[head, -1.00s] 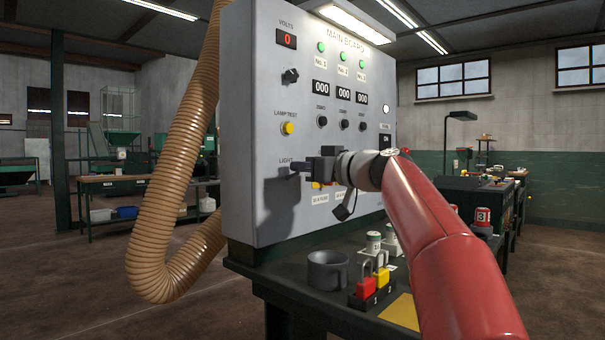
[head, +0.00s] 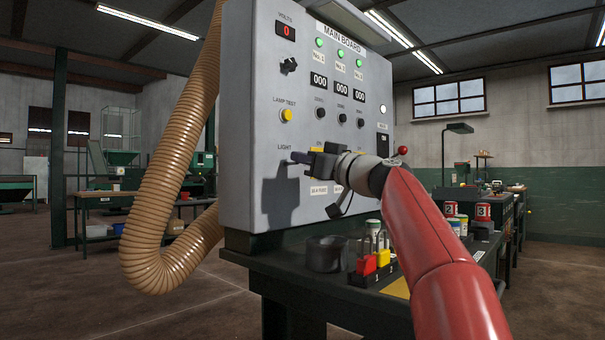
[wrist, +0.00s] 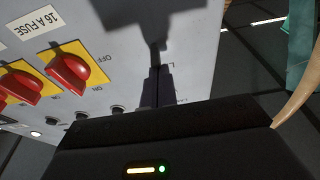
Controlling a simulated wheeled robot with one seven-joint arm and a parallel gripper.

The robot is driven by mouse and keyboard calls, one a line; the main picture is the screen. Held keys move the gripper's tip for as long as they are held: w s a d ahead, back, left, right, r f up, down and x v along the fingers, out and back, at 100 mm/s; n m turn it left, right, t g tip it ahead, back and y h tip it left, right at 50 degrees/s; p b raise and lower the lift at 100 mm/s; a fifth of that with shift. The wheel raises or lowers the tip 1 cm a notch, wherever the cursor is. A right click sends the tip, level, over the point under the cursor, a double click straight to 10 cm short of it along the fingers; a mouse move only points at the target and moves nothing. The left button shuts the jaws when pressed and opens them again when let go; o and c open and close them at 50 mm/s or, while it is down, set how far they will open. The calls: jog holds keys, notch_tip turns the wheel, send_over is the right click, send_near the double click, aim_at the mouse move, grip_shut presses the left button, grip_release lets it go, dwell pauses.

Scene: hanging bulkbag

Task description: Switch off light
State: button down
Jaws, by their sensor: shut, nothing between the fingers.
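The grey main board (head: 250,110) stands upright on a dark bench. Its LIGHT label (head: 284,147) is at the lower left. The light switch under the label is small and mostly hidden by my fingers. My gripper (head: 298,158) is shut and empty, its tips at the switch; I cannot tell whether they touch it. In the wrist view the closed fingers (wrist: 160,82) point at the board face beside a dark narrow part that may be the switch or its shadow. The lamp (head: 350,18) over the board looks dark.
Red fuse knobs (wrist: 68,70) on yellow plates sit close beside my fingers. A ribbed tan hose (head: 165,190) hangs left of the board. A mug (head: 326,254) and red and yellow padlocks (head: 366,264) stand on the bench (head: 300,290) below my arm.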

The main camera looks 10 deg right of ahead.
jog(key=shift+f+b, duration=0.65)
jog(key=shift+r, duration=0.15)
jog(key=shift+s+d, duration=0.1)
jog(key=r+b+v, duration=0.2)
jog(key=v, duration=1)
jog(key=s+r+b+v, duration=0.1)
jog(key=r+b+v, duration=0.1)
jog(key=v, duration=1)
jog(key=shift+d+r, duration=0.15)
jog(key=shift+d, duration=0.2)
jog(key=shift+s, duration=0.1)
